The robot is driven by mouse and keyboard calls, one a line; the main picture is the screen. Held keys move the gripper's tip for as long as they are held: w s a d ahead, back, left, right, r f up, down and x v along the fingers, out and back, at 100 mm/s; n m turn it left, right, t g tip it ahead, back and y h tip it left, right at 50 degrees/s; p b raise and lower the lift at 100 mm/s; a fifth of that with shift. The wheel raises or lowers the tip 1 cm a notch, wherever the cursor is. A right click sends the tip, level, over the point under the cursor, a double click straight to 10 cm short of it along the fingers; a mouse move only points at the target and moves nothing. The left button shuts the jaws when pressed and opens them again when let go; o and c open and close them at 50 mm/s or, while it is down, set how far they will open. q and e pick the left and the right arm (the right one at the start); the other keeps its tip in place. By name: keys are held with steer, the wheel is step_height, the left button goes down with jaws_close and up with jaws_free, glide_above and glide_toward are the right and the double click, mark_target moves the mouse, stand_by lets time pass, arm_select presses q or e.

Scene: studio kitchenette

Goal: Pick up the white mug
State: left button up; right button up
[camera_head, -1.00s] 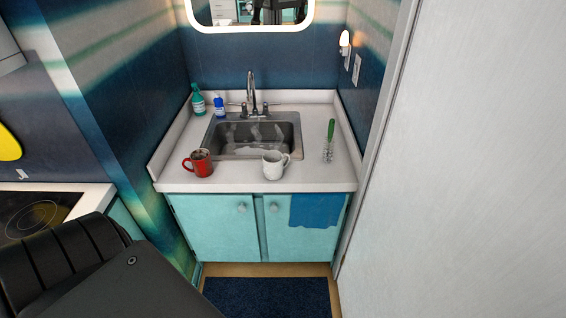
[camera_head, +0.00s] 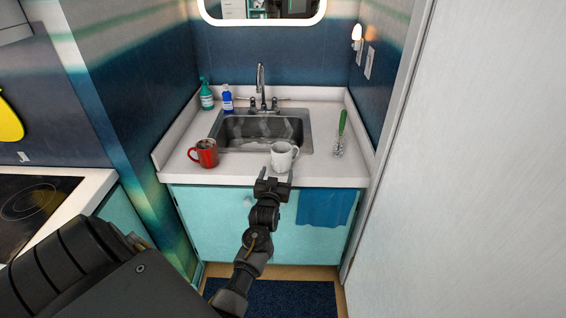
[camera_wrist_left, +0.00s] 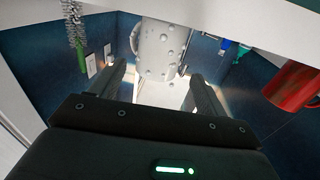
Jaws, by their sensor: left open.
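The white mug (camera_head: 282,157) stands upright on the counter at the front edge of the sink, its handle to the right. My left gripper (camera_head: 273,180) is just in front of the mug, near the counter's front edge, open and empty. In the left wrist view, which looks upside down, the white mug (camera_wrist_left: 155,48) with round bumps is beyond the two spread fingers of my left gripper (camera_wrist_left: 162,88). Its handle is on the left there. Whether a fingertip touches the mug I cannot tell. My right gripper is not in view.
A red mug (camera_head: 206,153) stands on the counter to the left of the white one. A green-handled brush (camera_head: 341,131) lies right of the sink (camera_head: 258,131). Two bottles stand behind at the left. A blue towel (camera_head: 325,207) hangs in front. A white wall is at the right.

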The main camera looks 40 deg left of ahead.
mark_target(280, 163)
arm_select(q)
steer(key=shift+w+a+r, duration=0.15)
steer(key=shift+w+a, duration=0.1)
steer(key=shift+w, duration=0.15)
steer(key=x, duration=0.4)
steer(key=shift+w+a, duration=0.2)
steer(key=shift+w, duration=0.1)
steer(key=shift+w+a+p, duration=0.15)
steer(key=shift+w+p, duration=0.1)
steer(key=shift+p, duration=0.1)
steer(key=shift+x, duration=2.3)
steer(key=c, duration=0.8)
